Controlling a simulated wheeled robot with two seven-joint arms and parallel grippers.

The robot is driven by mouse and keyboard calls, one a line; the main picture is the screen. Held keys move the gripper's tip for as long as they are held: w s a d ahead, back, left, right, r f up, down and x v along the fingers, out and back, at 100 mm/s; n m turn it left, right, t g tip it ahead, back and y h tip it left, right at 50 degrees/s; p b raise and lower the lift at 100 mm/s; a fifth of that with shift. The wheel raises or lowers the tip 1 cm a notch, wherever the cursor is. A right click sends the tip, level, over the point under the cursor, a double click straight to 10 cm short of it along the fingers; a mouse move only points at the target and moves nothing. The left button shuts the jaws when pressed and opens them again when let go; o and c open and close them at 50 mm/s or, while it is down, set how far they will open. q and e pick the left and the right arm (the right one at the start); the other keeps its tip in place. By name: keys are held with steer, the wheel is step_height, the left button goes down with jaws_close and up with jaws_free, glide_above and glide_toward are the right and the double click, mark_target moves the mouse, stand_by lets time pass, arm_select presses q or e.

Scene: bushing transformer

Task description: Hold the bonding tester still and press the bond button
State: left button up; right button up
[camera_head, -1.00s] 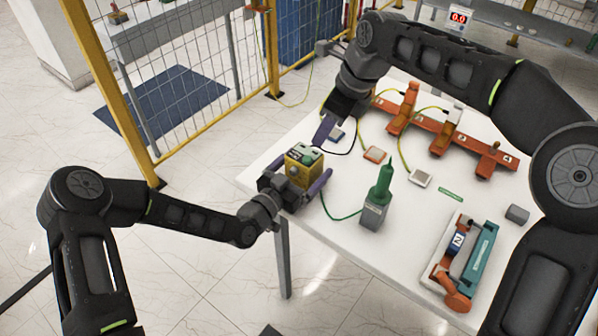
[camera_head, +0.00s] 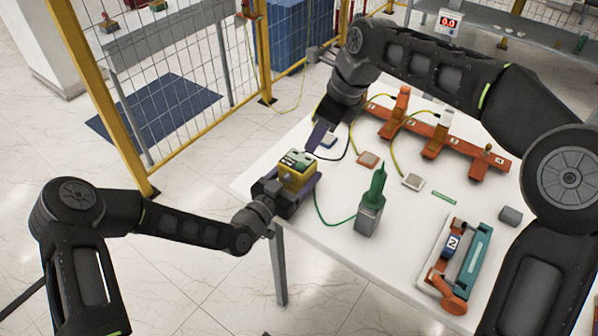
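The bonding tester (camera_head: 297,172) is a small yellow box with a green and white top at the table's left corner. My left gripper (camera_head: 295,187) is around it from the front left, with a purple finger close against its right side. The far finger is mostly hidden, and the tester looks gripped. My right gripper (camera_head: 314,142) points down and left, just above and behind the tester. Its purple fingers look together as one tapering shape, with the tip near the tester's top edge. Whether it touches is unclear. The bond button cannot be made out.
A green probe (camera_head: 372,200) on a grey base stands right of the tester, joined by a green cable. Small pads (camera_head: 368,160), an orange rail (camera_head: 440,140) and an orange-teal fixture (camera_head: 460,258) lie farther right on the white table (camera_head: 330,238).

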arm_select(q)
steer(key=c, duration=0.7)
arm_select(e)
steer(key=shift+c, duration=0.3)
jaws_close()
stand_by(0.9)
